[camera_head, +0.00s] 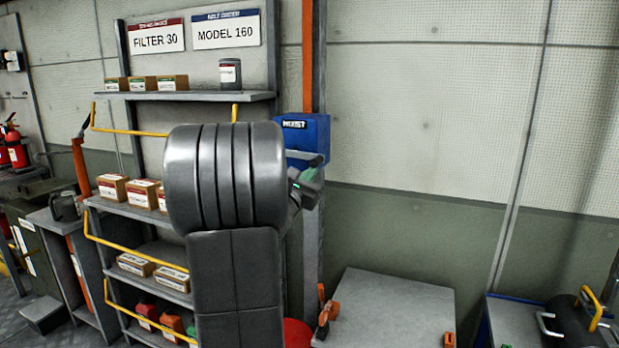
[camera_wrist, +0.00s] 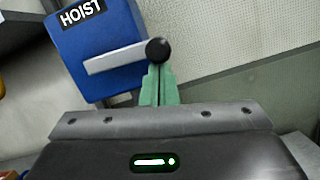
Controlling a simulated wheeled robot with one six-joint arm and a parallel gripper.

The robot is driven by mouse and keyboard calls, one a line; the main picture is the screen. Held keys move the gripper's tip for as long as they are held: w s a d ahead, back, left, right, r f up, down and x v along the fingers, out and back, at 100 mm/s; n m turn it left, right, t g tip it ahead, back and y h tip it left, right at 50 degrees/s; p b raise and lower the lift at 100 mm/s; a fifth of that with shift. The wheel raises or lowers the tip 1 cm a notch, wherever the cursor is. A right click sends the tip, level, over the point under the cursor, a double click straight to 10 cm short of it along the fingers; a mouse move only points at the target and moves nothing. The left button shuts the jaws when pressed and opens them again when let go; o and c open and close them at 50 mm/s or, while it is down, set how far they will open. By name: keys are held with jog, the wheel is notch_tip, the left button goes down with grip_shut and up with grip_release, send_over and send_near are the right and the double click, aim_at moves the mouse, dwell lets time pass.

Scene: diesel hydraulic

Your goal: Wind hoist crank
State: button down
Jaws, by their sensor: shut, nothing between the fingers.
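The blue hoist box (camera_wrist: 98,40), labelled HOIST, fills the upper left of the wrist view. It also shows in the head view (camera_head: 312,131), mounted on a grey post. A light grey crank arm (camera_wrist: 113,58) runs across its front to a round black knob (camera_wrist: 157,50) at the right end. My gripper (camera_wrist: 158,72) has its green fingers shut together, with the tips right at the knob. I cannot tell whether they touch it. In the head view my gripper (camera_head: 293,175) is just below the hoist box, and my arm hides part of that area.
A shelf rack (camera_head: 205,96) with several boxes and yellow rails stands left of the hoist, partly behind my arm. A grey-topped cabinet (camera_head: 390,308) stands below right. The wall (camera_head: 430,120) right of the hoist is clear. An orange upright (camera_head: 307,60) rises above the hoist.

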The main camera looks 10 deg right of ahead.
aim_at(312, 162)
jog(key=shift+d+r+n, duration=0.1)
jog(key=shift+r+n, duration=0.25)
jog(key=shift+n, duration=0.15)
jog(key=shift+s+d+r+n+t+y+b, duration=0.1)
jog(key=shift+r+n+t+y+b, duration=0.2)
jog(key=shift+r+n+b, duration=0.55)
jog(key=shift+s+d+r+n+t+y+b, duration=0.15)
jog(key=shift+r+n+y+b, duration=0.3)
jog(key=shift+n, duration=0.7)
jog(key=r+n+p, duration=0.1)
jog(key=n, duration=0.1)
jog(key=r+n+y+p, duration=0.1)
jog(key=r+n, duration=0.1)
jog(key=r+n+t+y, duration=0.1)
jog(key=r+n, duration=0.1)
jog(key=shift+w+a+n+p, duration=0.3)
jog(key=shift+a+n+p, duration=0.1)
jog(key=w+a+r+n+y+p, duration=0.2)
jog(key=w+a+r+n+p, duration=0.1)
jog(key=n+p, duration=0.5)
jog(key=shift+a+r+n+p, duration=0.4)
jog(key=shift+a+r+p, duration=0.15)
jog(key=shift+a+p, duration=0.3)
jog(key=shift+g+y, duration=0.25)
jog(key=shift+f, duration=0.1)
